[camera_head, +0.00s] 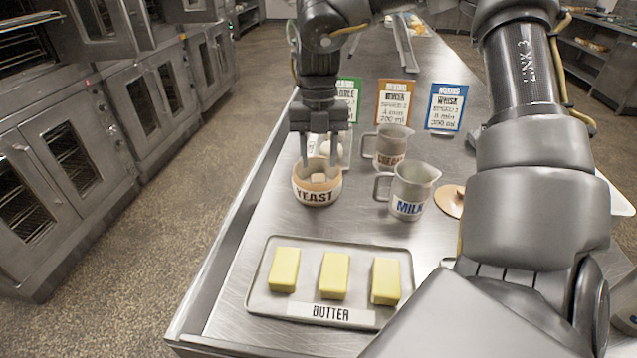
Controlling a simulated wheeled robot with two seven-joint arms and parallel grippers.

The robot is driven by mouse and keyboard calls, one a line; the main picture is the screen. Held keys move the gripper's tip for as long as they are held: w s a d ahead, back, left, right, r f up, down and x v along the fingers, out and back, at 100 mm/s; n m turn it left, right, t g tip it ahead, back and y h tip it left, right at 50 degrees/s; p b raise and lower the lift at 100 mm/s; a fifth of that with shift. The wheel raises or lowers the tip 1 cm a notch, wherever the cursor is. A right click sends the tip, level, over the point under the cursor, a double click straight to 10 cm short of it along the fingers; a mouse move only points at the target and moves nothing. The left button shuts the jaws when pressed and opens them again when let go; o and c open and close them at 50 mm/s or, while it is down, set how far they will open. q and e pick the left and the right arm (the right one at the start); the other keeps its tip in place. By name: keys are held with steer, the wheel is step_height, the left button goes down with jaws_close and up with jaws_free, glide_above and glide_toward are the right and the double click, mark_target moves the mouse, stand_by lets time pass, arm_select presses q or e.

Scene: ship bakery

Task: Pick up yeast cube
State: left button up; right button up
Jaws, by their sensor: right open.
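The yeast bowl (318,196), small and tan with a YEAST label, stands on the steel table. Pale yeast cubes (318,178) show in its mouth; the gripper partly hides them, so I cannot tell how many there are. My right gripper (319,160) points down over the bowl. Its two fingers are apart, with the tips close to the cubes at the bowl's back rim. Nothing is held between them. I cannot tell whether the tips touch a cube. My left gripper is not in view.
A milk jug (410,190) and a cream jug (388,148) stand right of the bowl. A butter tray (262,300) lies in front. Recipe cards (446,107) stand behind. The table's left edge is near the bowl; bare steel lies between bowl and tray.

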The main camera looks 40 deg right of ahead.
steer(key=shift+s+a+f+p, duration=0.1)
steer(key=shift+f+p, duration=0.05)
steer(key=shift+f, duration=0.8)
steer(key=shift+s+a+f+p, duration=0.15)
steer(key=shift+f+p, duration=0.05)
steer(key=shift+f, duration=0.7)
steer(key=shift+s+a+f+p, duration=0.1)
steer(key=shift+f+p, duration=0.05)
steer(key=shift+f, duration=0.8)
steer(key=c, duration=0.7)
steer(key=shift+r, duration=0.1)
steer(key=shift+c, duration=0.2)
